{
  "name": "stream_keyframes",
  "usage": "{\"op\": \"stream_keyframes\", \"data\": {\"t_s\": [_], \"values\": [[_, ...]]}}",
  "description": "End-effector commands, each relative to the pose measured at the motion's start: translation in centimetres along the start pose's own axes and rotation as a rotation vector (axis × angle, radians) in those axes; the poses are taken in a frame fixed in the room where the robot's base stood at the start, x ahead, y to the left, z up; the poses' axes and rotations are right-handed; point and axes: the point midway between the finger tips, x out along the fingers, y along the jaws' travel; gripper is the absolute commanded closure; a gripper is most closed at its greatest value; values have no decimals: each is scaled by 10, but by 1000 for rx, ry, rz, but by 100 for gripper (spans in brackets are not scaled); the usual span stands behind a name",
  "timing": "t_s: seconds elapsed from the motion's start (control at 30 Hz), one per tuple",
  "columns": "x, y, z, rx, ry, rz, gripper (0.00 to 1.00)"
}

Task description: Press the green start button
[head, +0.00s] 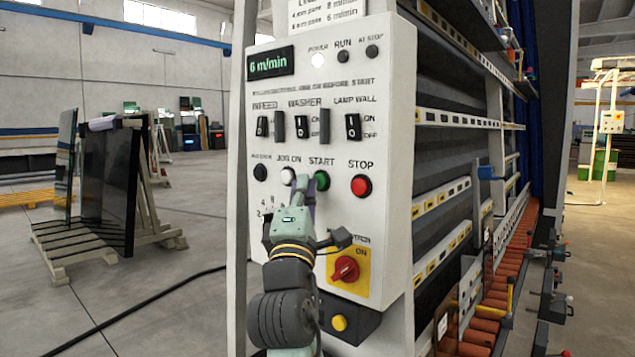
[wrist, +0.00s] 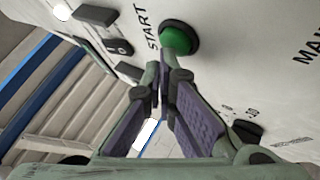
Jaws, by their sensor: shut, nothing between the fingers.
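The green start button (head: 321,180) is on the white control panel (head: 400,130), under the word START, between a white button (head: 287,176) and the red stop button (head: 361,186). In the wrist view the green button (wrist: 178,40) is a raised green dome in a dark ring, just beyond the fingertips. My gripper (head: 304,182) is shut and empty, its tips at the lower left of the green button in the head view. The closed fingertips (wrist: 166,58) also show in the wrist view. I cannot tell whether they touch the button.
Above are three black switches, including the washer switch (head: 302,126), and a lit display (head: 270,64). Below is a red rotary switch (head: 346,268) on a yellow plate. The washer's rollers (head: 485,330) are at right; open floor (head: 170,270) lies at left.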

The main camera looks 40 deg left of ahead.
Motion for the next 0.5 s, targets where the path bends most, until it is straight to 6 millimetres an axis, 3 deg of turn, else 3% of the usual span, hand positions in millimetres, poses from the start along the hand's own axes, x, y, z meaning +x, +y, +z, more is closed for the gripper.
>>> {"op": "stream_keyframes", "data": {"t_s": [0.5], "values": [[5,-4,3,0,0,-1,100]]}}
